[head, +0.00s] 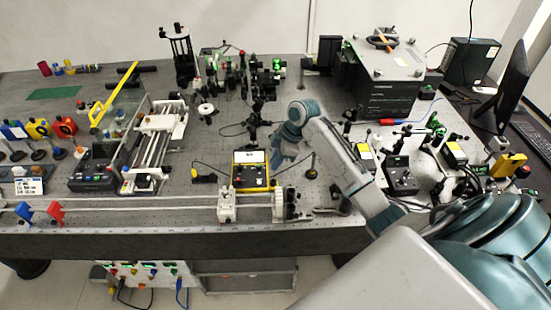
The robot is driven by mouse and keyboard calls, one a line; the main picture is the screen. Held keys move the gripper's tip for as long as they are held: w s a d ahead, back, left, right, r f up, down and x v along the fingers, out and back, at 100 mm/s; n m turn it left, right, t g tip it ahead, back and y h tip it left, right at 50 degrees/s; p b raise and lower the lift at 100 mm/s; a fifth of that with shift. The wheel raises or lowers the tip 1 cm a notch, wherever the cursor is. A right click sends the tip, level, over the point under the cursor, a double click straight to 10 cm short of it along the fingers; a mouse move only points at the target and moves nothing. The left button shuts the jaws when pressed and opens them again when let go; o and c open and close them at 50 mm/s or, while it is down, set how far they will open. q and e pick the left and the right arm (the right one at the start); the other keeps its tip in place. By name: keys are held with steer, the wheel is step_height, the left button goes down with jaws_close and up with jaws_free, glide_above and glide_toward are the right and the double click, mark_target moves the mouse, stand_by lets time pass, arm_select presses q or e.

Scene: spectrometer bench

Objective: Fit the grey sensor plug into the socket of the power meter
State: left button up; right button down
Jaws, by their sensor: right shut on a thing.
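The power meter (237,182) is a yellow-cased box with a white display, standing on the bench near the middle front. My right gripper (277,158) comes in from the right and is just to the right of the meter's upper right side. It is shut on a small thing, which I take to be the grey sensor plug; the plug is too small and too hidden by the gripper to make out. I cannot tell whether it touches the meter. The meter's socket does not show clearly. My left gripper is not in view.
A white rail with a carriage (228,207) runs along the front edge, close before the meter. A cable with a yellow end (203,178) lies left of the meter. Optics posts (256,113) stand behind. A black control box (401,178) stands to the right.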

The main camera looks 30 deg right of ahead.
mark_target(271, 181)
steer(key=shift+w+f, duration=0.1)
steer(key=shift+f, duration=0.05)
steer(key=shift+w+f, duration=0.2)
steer(key=shift+f, duration=0.1)
step_height(271, 181, down, 2)
steer(key=shift+w+b, duration=0.1)
steer(key=shift+b, duration=0.55)
steer(key=shift+f, duration=0.35)
steer(key=shift+f+b, duration=0.45)
steer(key=shift+f, duration=0.35)
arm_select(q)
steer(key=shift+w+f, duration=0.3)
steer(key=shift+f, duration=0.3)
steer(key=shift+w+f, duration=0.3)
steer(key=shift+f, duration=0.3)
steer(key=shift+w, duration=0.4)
arm_select(e)
steer(key=shift+f, duration=0.1)
arm_select(q)
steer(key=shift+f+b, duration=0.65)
steer(key=shift+b, duration=0.1)
arm_select(e)
steer(key=shift+f, duration=1.1)
